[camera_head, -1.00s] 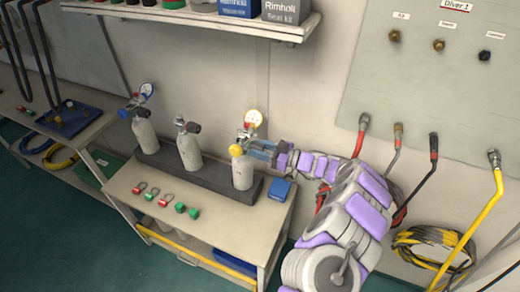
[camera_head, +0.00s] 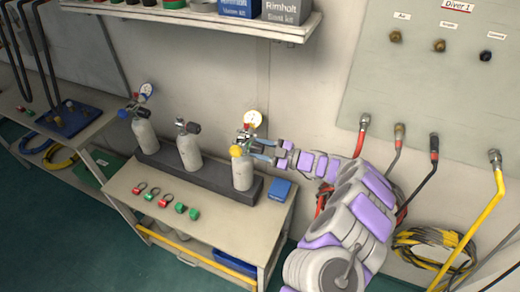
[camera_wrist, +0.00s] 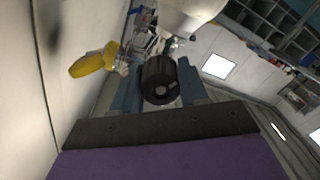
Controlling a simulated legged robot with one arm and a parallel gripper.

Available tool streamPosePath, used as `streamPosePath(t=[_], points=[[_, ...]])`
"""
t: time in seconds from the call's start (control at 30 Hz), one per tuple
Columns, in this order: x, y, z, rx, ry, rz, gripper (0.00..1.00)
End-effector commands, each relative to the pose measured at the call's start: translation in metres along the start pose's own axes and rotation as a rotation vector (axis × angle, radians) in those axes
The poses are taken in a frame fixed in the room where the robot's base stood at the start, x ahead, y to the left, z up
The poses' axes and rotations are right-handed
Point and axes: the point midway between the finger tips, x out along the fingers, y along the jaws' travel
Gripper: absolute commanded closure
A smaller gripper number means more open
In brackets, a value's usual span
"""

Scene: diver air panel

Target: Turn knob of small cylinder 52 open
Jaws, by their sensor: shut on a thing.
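Three small grey-white cylinders stand in a dark rack on the bench: the left (camera_head: 145,134), middle (camera_head: 189,152) and right cylinder (camera_head: 243,173). No number is readable on them. My gripper (camera_head: 262,150) reaches the valve from the right. In the wrist view, its blue fingers stand on either side of a ridged black knob (camera_wrist: 159,82) and are shut on it. The cylinder's pale body (camera_wrist: 190,15) shows above the knob there.
The dark rack (camera_head: 220,182) sits on the bench, with a blue box (camera_head: 281,189) right of it. Several red and green fittings (camera_head: 164,200) lie in front. A shelf (camera_head: 200,20) overhangs behind. Hoses (camera_head: 363,135) hang from the wall panel at right.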

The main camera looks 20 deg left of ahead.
Motion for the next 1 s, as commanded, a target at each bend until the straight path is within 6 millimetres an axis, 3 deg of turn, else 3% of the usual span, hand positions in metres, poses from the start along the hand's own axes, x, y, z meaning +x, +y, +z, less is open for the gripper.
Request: streamPosePath(t=[0.43, 0.47, 0.5, 0.7, 1.0], points=[[-0.0007, -0.0004, 0.0007, -0.010, -0.002, 0.000, 0.87], [-0.0007, -0.0004, 0.0007, -0.009, -0.002, 0.000, 0.56], [-0.0006, -0.0004, 0.0006, -0.009, -0.002, 0.000, 0.52], [-0.0004, -0.0001, -0.0002, -0.010, -0.001, 0.000, 0.33], [-0.0027, 0.0004, -0.0005, -0.009, -0.001, 0.001, 0.32]])
